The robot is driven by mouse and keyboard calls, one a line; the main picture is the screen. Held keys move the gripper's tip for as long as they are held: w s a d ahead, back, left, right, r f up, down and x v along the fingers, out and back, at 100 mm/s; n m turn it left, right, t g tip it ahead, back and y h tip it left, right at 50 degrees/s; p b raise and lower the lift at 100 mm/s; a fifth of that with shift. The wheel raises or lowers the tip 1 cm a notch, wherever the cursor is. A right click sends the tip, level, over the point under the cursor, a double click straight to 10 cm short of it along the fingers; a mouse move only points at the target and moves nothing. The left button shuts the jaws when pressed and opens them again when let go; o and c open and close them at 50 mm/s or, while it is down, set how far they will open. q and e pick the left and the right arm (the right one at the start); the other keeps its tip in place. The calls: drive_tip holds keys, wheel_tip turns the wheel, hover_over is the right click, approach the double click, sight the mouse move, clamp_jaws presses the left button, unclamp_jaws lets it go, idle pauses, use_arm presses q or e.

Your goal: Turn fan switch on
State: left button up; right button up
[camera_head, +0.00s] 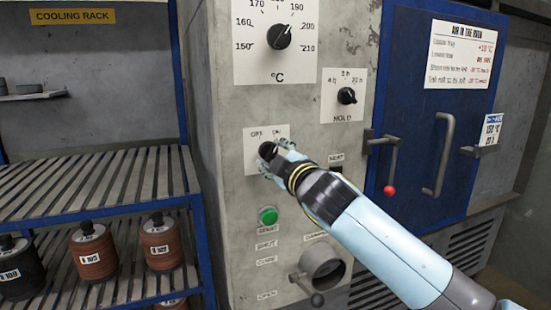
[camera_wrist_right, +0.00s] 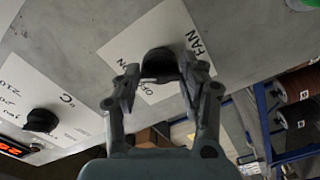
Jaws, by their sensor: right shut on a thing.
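The fan switch is a black knob (camera_head: 267,150) on a white plate (camera_head: 252,139) marked OFF and ON, on the grey front of the oven cabinet. In the wrist view the knob (camera_wrist_right: 158,60) sits on its plate (camera_wrist_right: 130,52), which reads FAN. My right gripper (camera_head: 273,163) reaches the plate from the lower right. Its two fingers are shut on the knob, one on each side, as the wrist view shows for the gripper (camera_wrist_right: 162,78). The fingers hide part of the knob, so I cannot tell which way it points. My left gripper is not in view.
A temperature dial (camera_head: 279,36) and a hold dial (camera_head: 346,96) are above the switch. A green button (camera_head: 268,215) and a damper handle (camera_head: 322,268) are below. The blue oven door (camera_head: 420,110) is to the right. A rack (camera_head: 90,186) with disc stacks stands left.

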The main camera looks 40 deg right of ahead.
drive_tip(key=shift+f, duration=0.1)
drive_tip(key=o, duration=1.2)
drive_tip(key=v, duration=1.2)
